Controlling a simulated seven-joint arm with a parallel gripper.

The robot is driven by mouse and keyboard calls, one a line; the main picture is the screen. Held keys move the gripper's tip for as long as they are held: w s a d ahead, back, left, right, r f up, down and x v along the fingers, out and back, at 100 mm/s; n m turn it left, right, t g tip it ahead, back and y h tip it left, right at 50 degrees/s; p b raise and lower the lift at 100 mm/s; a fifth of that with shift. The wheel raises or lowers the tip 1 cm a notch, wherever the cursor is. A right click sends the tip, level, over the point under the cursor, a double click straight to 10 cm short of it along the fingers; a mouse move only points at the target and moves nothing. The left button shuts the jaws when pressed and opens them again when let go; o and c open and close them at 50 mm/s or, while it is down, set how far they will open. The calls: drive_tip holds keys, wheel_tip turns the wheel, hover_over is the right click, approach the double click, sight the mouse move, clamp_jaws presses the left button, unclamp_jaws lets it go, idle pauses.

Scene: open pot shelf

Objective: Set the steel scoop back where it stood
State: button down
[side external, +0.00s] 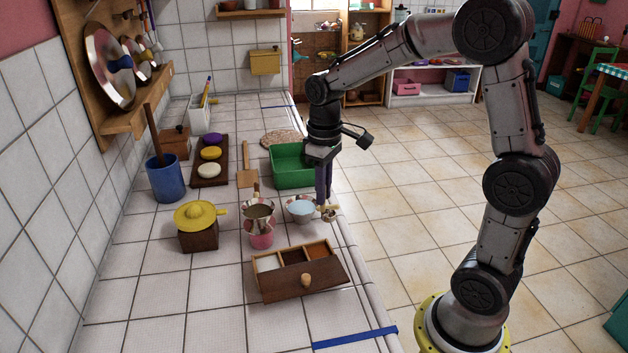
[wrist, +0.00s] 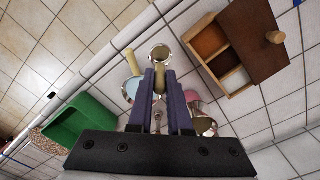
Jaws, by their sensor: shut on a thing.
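My gripper (side external: 324,206) points down near the counter's front edge, its two fingers close together. In the wrist view its fingertips (wrist: 160,74) are shut on the steel scoop (wrist: 161,52), whose round, open cup shows just beyond the tips. The side view shows the small steel scoop (side external: 329,215) at the fingertips, right of the blue-white bowl (side external: 300,209). The fingers hide part of the scoop. A tan rod-like piece (wrist: 132,61) shows beside the scoop in the wrist view; I cannot tell what it belongs to. Whether the scoop touches the counter is unclear.
A green tub (side external: 290,168) stands behind the bowl. The front-left counter is clear.

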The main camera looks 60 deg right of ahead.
sight(323, 211)
drive_tip(key=shift+f, duration=2.75)
drive_tip(key=shift+f, duration=0.35)
drive_tip(key=c, duration=0.8)
unclamp_jaws()
drive_tip(key=shift+o, duration=0.2)
drive_tip(key=shift+r, duration=3.5)
